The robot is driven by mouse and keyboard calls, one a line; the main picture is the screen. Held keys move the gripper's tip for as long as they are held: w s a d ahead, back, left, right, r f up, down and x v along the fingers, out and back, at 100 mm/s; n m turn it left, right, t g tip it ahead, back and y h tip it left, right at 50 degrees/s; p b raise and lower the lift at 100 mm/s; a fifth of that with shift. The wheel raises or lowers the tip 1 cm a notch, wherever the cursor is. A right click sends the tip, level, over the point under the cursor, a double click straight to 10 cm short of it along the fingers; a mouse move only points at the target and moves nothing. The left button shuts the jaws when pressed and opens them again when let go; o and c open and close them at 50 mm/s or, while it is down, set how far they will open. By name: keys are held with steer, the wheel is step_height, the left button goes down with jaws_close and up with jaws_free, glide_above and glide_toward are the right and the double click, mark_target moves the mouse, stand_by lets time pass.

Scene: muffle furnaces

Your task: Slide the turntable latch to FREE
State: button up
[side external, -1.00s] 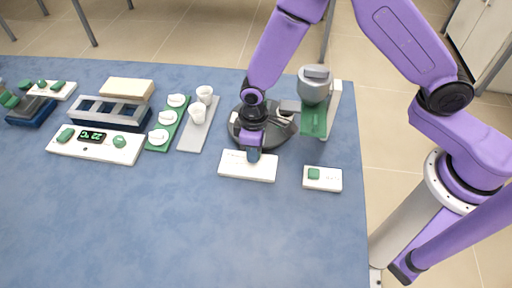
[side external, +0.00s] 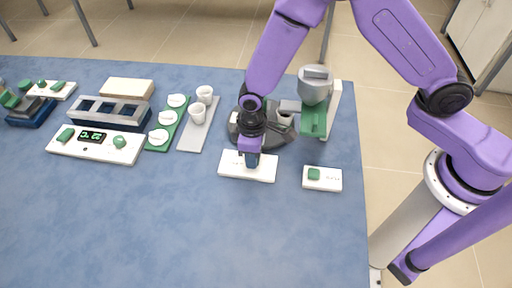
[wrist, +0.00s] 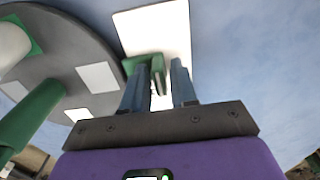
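The latch's white plate (side external: 262,172) lies flat on the blue table in front of the dark round turntable (side external: 285,135). In the wrist view, the green latch knob (wrist: 146,65) stands on the white plate (wrist: 170,30), beside the grey turntable disc (wrist: 55,60). My gripper (side external: 252,170) points down at the plate. In the wrist view, the two blue-grey fingers of my gripper (wrist: 160,82) are spread, with the knob seen between their tips, partly behind the left finger. I cannot tell whether they touch it. In the side view, my gripper hides the knob.
A grey dispenser with a green stand (side external: 314,110) is just right of the turntable. A small white panel with a green button (side external: 323,180) lies to the right. The front of the table is clear.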

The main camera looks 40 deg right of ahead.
steer(key=shift+f, duration=0.45)
steer(key=shift+r, duration=3.5)
steer(key=shift+d+r, duration=0.1)
steer(key=s+d+r+n, duration=0.1)
steer(key=s+d+r, duration=0.6)
steer(key=s+d, duration=0.3)
steer(key=s+d+r+n, duration=0.2)
steer(key=s+d+r, duration=0.6)
steer(key=s+d, duration=0.2)
steer(key=shift+s+d+n, duration=0.3)
steer(key=shift+s+d, duration=0.1)
steer(key=shift+d, duration=0.15)
